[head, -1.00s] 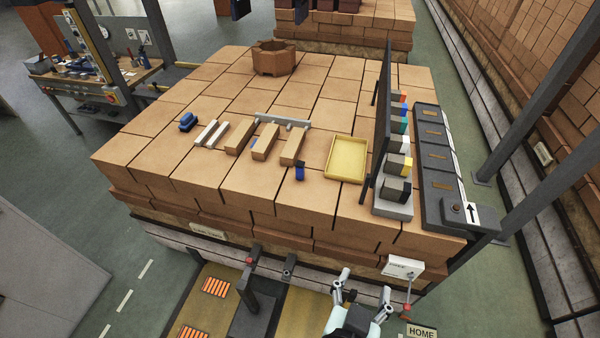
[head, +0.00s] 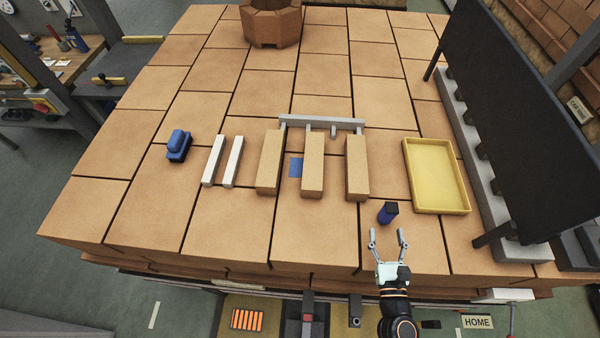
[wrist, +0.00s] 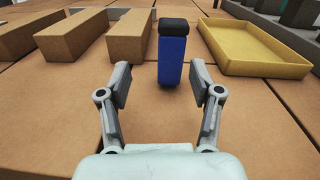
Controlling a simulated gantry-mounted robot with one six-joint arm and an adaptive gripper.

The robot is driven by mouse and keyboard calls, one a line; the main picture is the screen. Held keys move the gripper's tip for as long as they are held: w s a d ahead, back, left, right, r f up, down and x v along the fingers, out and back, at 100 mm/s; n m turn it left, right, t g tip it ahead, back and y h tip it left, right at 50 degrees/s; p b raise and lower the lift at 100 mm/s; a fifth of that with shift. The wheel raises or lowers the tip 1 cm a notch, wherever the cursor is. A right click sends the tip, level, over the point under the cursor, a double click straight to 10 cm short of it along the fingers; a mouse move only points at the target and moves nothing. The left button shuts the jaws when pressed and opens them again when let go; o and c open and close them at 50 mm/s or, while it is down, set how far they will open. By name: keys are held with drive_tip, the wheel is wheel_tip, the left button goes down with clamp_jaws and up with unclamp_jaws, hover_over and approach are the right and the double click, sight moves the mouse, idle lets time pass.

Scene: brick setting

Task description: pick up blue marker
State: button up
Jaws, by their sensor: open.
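The blue marker (head: 388,213) is a short, thick blue block with a black top. It stands upright on the brick surface, left of the yellow tray and in front of the right-hand tan block. In the wrist view the blue marker (wrist: 173,56) is just beyond the fingertips, slightly right of the middle between them. My gripper (head: 387,236) is open and empty, on the near side of the marker. The wrist view also shows my gripper (wrist: 162,82) with its fingers spread, apart from the marker.
A yellow tray (head: 408,177) lies to the right. Several tan blocks (head: 312,165) stand by a grey rack (head: 320,122). Two white bars (head: 222,160) and a blue stamp-like object (head: 178,146) lie left. A dark panel (head: 520,120) rises at right. Bare brick lies left of the marker.

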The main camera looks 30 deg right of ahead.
sight(389, 218)
drive_tip(key=shift+d+f+m+g, duration=0.25)
drive_tip(key=shift+f+m+g, duration=0.05)
drive_tip(key=shift+f+m, duration=0.35)
drive_tip(key=shift+s, duration=0.25)
drive_tip(key=shift+d+r, duration=0.1)
drive_tip(key=shift+d, duration=0.15)
drive_tip(key=x, duration=0.4)
drive_tip(key=r+p+x, duration=0.1)
drive_tip(key=x, duration=0.1)
drive_tip(key=shift+d, duration=0.2)
drive_tip(key=shift+w+d, duration=0.25)
drive_tip(key=shift+w, duration=0.05)
clamp_jaws()
